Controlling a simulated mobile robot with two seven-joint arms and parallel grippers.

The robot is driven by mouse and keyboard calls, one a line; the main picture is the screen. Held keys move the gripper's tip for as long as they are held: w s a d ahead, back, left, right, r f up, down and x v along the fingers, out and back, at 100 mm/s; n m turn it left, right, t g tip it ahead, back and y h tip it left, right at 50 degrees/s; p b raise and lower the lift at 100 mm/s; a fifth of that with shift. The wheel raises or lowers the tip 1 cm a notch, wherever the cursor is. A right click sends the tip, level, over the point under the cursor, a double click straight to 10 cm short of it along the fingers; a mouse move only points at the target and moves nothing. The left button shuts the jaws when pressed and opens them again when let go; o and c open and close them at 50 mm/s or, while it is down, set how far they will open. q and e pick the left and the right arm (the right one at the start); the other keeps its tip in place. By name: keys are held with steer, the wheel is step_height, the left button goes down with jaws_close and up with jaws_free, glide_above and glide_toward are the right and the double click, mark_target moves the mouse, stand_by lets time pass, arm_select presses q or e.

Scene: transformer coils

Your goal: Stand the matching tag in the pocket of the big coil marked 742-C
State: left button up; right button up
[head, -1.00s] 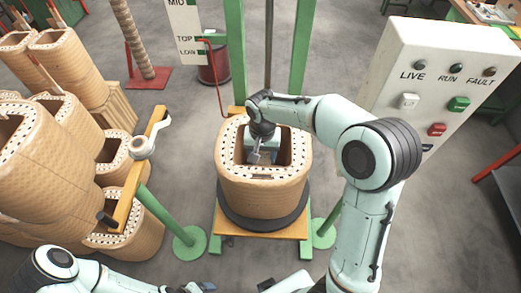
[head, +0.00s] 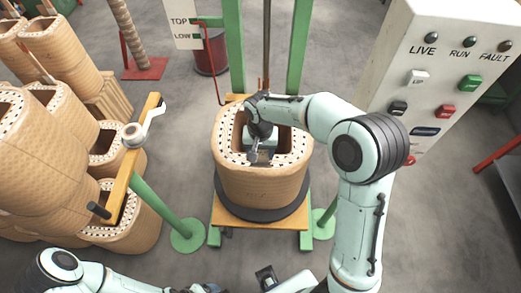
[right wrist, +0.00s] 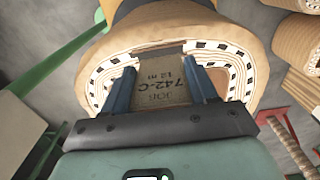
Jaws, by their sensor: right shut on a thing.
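The big coil (head: 262,186), tan and wrapped, with a rim of dark and white spots around a hollow, stands upright in the middle of the head view. My right gripper (head: 256,156) is over the coil's near rim. Beyond the tag's edge, the coil's rim (right wrist: 157,50) has a pale notched strip; I cannot tell whether the tag is inside a pocket. My left gripper (head: 205,288) is at the bottom edge, mostly cut off.
The coil rests on a dark round plate (head: 238,209) on a yellow and green stand. Several other coils (head: 55,120) crowd the left. A crank on a yellow bar (head: 128,180) stands left of the stand. A control panel (head: 440,70) with buttons stands at right.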

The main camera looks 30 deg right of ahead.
mark_target(262, 161)
arm_select(q)
steer(key=shift+s+f+b, duration=0.35)
steer(key=shift+f+b, duration=0.25)
steer(key=shift+f, duration=0.15)
steer(key=shift+s+f+b, duration=0.35)
steer(key=shift+f+b, duration=0.2)
steer(key=shift+f, duration=0.15)
arm_select(e)
steer(key=shift+f, duration=2.15)
steer(key=o, duration=1.1)
arm_select(q)
steer(key=shift+a, duration=0.1)
arm_select(e)
steer(key=shift+s+f, duration=0.1)
steer(key=shift+s+d+f, duration=0.1)
steer(key=shift+d, duration=0.05)
arm_select(q)
steer(key=shift+w+r+p, duration=0.4)
steer(key=shift+r+p, duration=0.4)
steer(key=shift+r, duration=0.05)
arm_select(e)
step_height(262, 161, up, 14)
steer(key=shift+w+a, duration=0.25)
steer(key=shift+a, duration=0.1)
arm_select(q)
steer(key=shift+s, duration=0.1)
